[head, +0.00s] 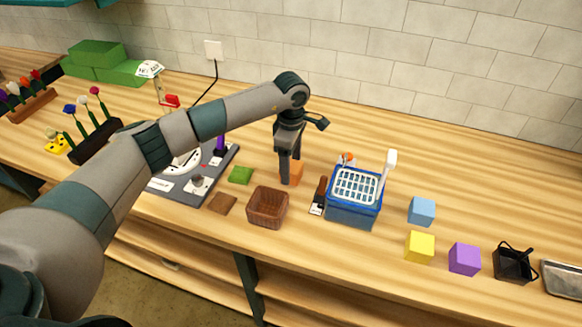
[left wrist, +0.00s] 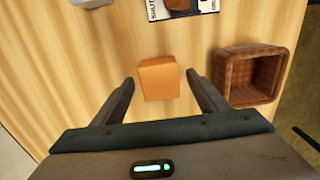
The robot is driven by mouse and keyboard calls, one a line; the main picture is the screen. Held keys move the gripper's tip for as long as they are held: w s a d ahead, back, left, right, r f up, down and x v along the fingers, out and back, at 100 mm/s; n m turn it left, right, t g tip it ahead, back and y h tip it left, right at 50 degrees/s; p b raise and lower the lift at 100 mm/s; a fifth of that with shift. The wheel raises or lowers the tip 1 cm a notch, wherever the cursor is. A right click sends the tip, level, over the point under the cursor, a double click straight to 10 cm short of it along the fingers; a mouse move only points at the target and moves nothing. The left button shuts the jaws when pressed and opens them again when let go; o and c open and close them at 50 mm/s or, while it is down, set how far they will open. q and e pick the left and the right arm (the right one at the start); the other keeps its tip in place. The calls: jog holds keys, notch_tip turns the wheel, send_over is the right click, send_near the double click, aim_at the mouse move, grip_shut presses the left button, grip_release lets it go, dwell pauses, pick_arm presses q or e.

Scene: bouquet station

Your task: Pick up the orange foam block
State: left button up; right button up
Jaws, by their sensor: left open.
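The orange foam block (head: 296,174) stands on the wooden counter, partly hidden behind my left gripper in the head view. In the left wrist view the block (left wrist: 159,78) lies between the two open fingers, with a gap on each side. My left gripper (head: 287,178) points down at the block and is open; it also shows in the left wrist view (left wrist: 161,92). Whether the fingertips are level with the block's sides or above it is hard to tell. My right gripper is not in view.
A brown basket (head: 267,207) stands close to the block, and also shows in the left wrist view (left wrist: 250,77). A blue basket (head: 354,210) stands to the right. Blue (head: 421,211), yellow (head: 419,247) and purple (head: 464,259) blocks lie farther right. The counter behind the block is clear.

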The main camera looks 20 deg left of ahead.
pick_arm(q)
jog(key=shift+f, duration=0.8)
jog(key=shift+c, duration=0.3)
jog(key=c, duration=1.1)
jog(key=shift+r, duration=0.1)
jog(key=shift+r, duration=0.45)
notch_tip(320, 180, up, 8)
jog(key=b, duration=0.4)
jog(key=shift+r, duration=0.5)
